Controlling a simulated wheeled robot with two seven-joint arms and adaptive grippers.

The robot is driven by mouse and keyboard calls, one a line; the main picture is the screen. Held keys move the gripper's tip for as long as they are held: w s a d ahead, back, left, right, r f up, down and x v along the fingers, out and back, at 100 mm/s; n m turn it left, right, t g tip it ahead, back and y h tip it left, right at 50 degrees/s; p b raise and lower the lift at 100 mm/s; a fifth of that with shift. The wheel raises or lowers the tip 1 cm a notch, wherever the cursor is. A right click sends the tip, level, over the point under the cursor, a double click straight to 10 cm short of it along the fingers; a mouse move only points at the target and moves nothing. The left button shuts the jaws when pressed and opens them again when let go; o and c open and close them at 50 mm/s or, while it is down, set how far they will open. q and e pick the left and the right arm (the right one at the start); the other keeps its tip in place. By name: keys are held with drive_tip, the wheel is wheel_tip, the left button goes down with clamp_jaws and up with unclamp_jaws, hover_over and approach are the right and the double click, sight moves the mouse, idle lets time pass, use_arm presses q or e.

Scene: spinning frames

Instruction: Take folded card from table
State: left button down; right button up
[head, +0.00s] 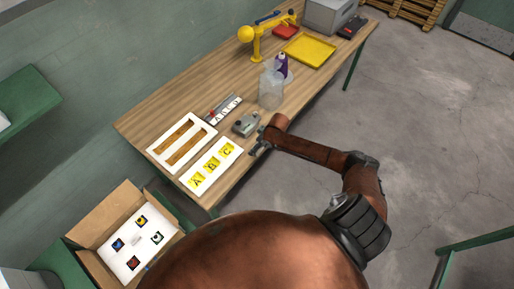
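A small white card-like strip with dark letters (228,110) is on the wooden table (150,128), behind the grey device; it may be the folded card, but it is too small to see a fold. My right gripper (259,144) is at the table's front edge, beside the grey device (247,124) and nearer than the lettered strip. Its dark fingers are small and partly hidden by its wrist, so I cannot tell whether they are open. My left gripper is not in view.
A white board with two wooden strips (161,151) and a white sheet with yellow A, B, C squares (233,149) lie left. A clear jar (270,92) and purple bottle (282,66) stand behind. A yellow tray (309,52) is farther back. An open carton (91,229) stands lower left.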

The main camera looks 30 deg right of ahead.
drive_tip(key=shift+w+a+f, duration=0.1)
drive_tip(key=shift+w+f, duration=0.1)
drive_tip(key=shift+f, duration=0.3)
drive_tip(key=c, duration=0.9)
drive_tip(key=shift+o, duration=0.2)
drive_tip(key=shift+r, duration=0.1)
